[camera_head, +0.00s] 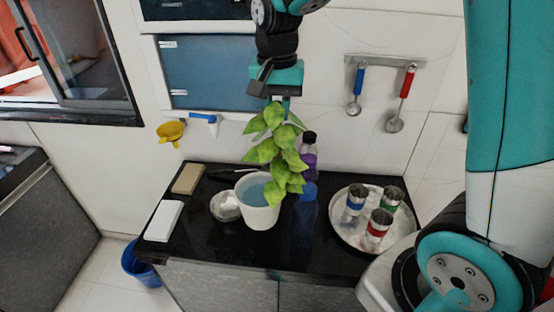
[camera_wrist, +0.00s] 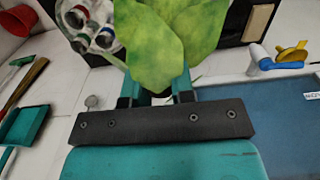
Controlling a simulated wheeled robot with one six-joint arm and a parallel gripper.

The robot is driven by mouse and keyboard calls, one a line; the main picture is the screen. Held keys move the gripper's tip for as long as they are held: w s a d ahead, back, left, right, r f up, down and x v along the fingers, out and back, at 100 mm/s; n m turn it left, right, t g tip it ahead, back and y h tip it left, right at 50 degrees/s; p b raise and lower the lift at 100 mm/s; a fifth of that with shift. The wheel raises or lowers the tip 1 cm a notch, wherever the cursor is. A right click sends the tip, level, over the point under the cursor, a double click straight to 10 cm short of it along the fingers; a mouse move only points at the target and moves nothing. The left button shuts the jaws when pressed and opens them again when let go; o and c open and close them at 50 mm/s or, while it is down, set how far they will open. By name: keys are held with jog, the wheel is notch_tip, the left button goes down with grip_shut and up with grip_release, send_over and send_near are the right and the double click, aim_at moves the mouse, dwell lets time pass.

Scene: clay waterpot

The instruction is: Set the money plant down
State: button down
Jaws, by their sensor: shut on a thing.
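The money plant (camera_head: 275,150), a leafy green sprig, hangs below my gripper (camera_head: 277,97) over the black counter. My gripper is shut on it near its top in the head view. In the wrist view the plant's big leaves (camera_wrist: 165,40) fill the space past my gripper (camera_wrist: 156,97) and hide the fingertips. A white pot (camera_head: 258,217) with bluish water in it stands on the counter. The lowest leaves overlap the pot's right rim in the head view; I cannot tell whether they touch it. The lower end of the stem is hidden by leaves.
A purple bottle (camera_head: 309,162) and a blue bottle (camera_head: 305,212) stand close right of the pot. A round steel tray (camera_head: 346,234) holds three cups. A metal bowl (camera_head: 225,207) is left of the pot, with a white block (camera_head: 163,221) and a tan block (camera_head: 188,179) beyond.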

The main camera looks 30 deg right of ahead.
aim_at(277, 159)
notch_tip(277, 159, down, 13)
jog(key=p, duration=0.2)
jog(key=shift+r+p, duration=0.2)
jog(key=shift+p, duration=0.2)
jog(key=shift+f, duration=0.1)
jog(key=c, duration=1)
grip_release()
jog(key=shift+o, duration=0.2)
